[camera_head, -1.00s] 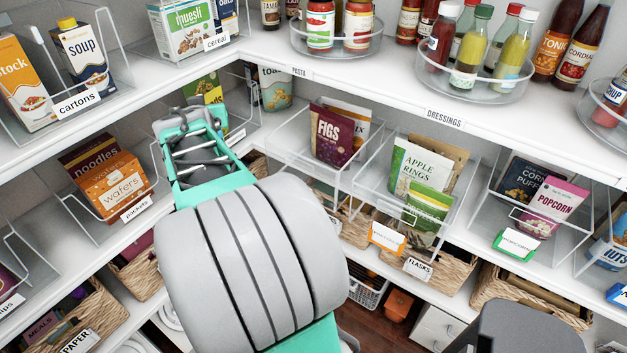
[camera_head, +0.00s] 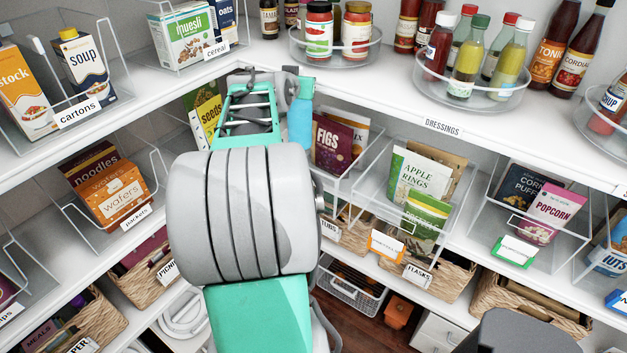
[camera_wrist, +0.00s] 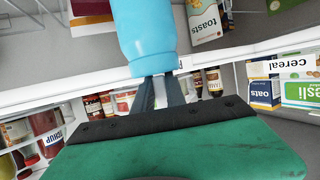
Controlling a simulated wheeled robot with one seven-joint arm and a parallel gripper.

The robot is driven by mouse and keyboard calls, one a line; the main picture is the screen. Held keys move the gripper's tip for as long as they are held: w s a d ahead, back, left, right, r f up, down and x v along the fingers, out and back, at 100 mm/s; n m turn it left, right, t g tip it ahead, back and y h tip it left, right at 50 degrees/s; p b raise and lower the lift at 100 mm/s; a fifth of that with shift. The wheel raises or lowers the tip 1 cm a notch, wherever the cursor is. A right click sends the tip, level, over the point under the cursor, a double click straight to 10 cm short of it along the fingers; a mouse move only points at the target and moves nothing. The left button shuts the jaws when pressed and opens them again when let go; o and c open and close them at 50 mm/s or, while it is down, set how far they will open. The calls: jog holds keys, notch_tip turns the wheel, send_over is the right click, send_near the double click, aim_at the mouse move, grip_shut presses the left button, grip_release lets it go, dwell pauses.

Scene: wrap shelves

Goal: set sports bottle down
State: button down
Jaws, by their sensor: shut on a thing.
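The sports bottle (camera_head: 301,123) is light blue and hangs roughly upright at the end of my arm, in front of the inner corner of the shelves. My gripper (camera_head: 297,86) is shut on its upper part; the fingers are mostly hidden in the head view. In the wrist view, which is upside down, the dark fingers of my gripper (camera_wrist: 160,92) meet the blue bottle (camera_wrist: 145,35). Its far end runs out of that picture. I see no surface touching the bottle, but its lower end is partly hidden by my arm in the head view.
Clear bins with a figs pouch (camera_head: 331,147) and an apple rings pouch (camera_head: 416,174) stand right of the bottle. A basket labelled flasks (camera_head: 417,279) is on the lower shelf. The upper shelf edge (camera_head: 390,112) runs close by. Jars on a turntable (camera_head: 335,52) stand above.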

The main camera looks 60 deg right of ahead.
notch_tip(320, 180, down, 18)
jog(key=p, duration=0.3)
jog(key=c, duration=1.4)
grip_release()
jog(key=shift+o, duration=0.2)
